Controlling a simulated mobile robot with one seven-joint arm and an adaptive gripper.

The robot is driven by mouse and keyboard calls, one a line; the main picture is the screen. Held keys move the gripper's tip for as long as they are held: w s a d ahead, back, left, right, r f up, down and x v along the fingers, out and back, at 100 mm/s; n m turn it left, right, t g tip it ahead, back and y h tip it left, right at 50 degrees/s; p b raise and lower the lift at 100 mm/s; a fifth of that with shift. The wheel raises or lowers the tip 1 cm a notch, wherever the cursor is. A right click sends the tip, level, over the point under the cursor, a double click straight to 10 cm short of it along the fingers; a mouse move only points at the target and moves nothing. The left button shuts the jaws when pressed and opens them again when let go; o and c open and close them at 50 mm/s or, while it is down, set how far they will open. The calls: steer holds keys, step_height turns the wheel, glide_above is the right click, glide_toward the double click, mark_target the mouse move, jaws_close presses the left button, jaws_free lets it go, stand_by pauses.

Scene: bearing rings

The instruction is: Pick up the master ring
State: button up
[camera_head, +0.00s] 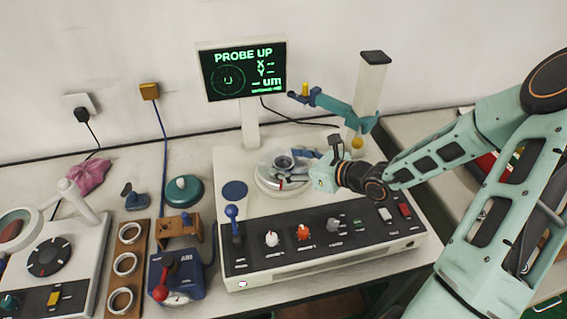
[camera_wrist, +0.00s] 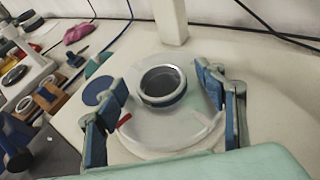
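The ring on the round turntable, which I take to be the master ring (camera_wrist: 163,88), is metallic with a dark bore and a blue band. It sits upright on the pale turntable (camera_wrist: 190,132), with a red mark on the disc beside it. It also shows in the head view (camera_head: 284,162), partly crowded by my gripper. My gripper (camera_wrist: 162,92) is open, with one blue-padded finger on each side of the ring. Clear gaps show between the fingers and the ring. In the head view my gripper (camera_head: 293,172) is low over the turntable, its fingers partly hidden.
A probe arm (camera_head: 335,106) reaches left from its column above the turntable. The display (camera_head: 243,72) stands behind. The control panel (camera_head: 320,236) with knobs and a blue-topped lever (camera_head: 232,212) lies in front. A wooden rack (camera_head: 128,240) with pale rings is at left.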

steer(key=c, duration=1.2)
